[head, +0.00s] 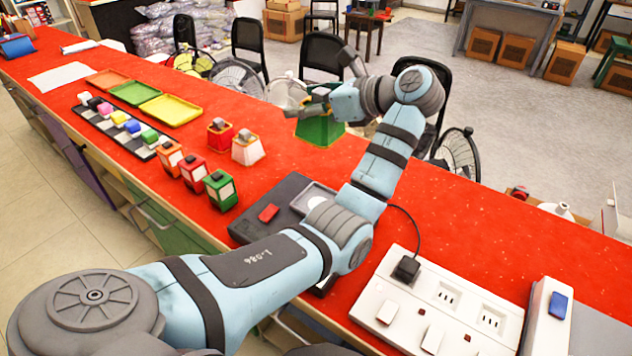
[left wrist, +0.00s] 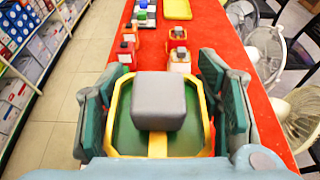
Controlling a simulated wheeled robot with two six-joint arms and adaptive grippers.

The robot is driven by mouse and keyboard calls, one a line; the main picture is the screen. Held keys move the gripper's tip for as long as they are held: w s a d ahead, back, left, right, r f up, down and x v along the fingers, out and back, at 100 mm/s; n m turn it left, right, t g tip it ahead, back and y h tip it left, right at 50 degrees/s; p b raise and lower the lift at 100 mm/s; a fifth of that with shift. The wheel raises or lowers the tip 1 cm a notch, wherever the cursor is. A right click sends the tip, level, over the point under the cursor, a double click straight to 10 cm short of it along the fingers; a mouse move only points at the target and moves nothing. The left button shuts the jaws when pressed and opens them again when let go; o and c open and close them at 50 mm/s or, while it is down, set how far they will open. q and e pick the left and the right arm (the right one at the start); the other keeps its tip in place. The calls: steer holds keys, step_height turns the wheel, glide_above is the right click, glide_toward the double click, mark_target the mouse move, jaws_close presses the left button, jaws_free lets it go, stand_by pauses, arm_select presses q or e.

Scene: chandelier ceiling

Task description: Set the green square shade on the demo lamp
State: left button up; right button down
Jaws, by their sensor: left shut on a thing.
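The green square shade (head: 320,131) hangs from my left gripper (head: 318,101), above the red counter beyond the lamp base. In the left wrist view the shade (left wrist: 125,135) has a yellow rim and a grey block-like knob (left wrist: 158,97) between the two fingers, and the gripper is shut on it. My right gripper is not in view.
A red shade (head: 220,136) and a white shade (head: 247,150) stand on the counter (head: 480,235). Small orange, red and green boxes (head: 220,190) line the near edge. A white power strip (head: 435,312) lies right of the lamp, with a cable and plug. Trays (head: 170,110) lie farther left.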

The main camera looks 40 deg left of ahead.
arm_select(q)
steer(key=f+b, duration=0.2)
steer(key=f, duration=0.4)
steer(key=f+b, duration=0.2)
steer(key=f, duration=0.5)
steer(key=f+b, duration=0.2)
steer(key=f, duration=0.4)
steer(key=shift+s+f, duration=0.2)
steer(key=shift+s, duration=0.05)
steer(key=shift+w+a+f, duration=0.1)
steer(key=shift+f, duration=0.2)
steer(key=shift+r, duration=0.1)
steer(key=o, duration=1.2)
steer(key=p+v, duration=0.2)
steer(key=v, duration=1)
